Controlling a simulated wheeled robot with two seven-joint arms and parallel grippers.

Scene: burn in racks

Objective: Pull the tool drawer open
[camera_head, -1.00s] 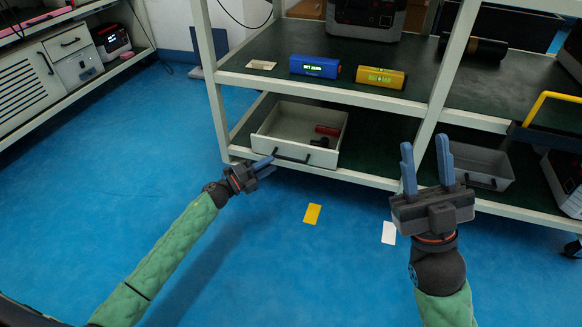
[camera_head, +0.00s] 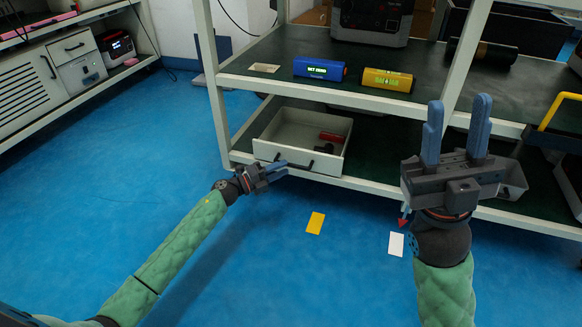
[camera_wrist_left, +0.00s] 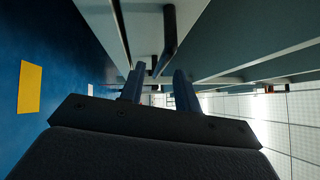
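The tool drawer is a white, open-topped drawer (camera_head: 262,148) on the lower shelf, standing partly out with its inside showing. Its dark bar handle (camera_head: 312,169) runs across the front, and shows in the left wrist view (camera_wrist_left: 169,35). My left gripper (camera_head: 277,168) is at the left end of the handle. In the left wrist view its two blue fingers are apart, with the handle's near end in line with the gap between them. Contact cannot be told. My right gripper (camera_head: 456,128) is raised, open and empty, well right of the drawer.
Red and dark items (camera_head: 330,137) lie in the drawer. A blue device (camera_head: 319,69) and a yellow one (camera_head: 386,80) sit on the shelf above. A white rack post (camera_head: 213,90) stands left of the drawer. Yellow (camera_head: 315,223) and white (camera_head: 396,244) cards lie on open blue floor.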

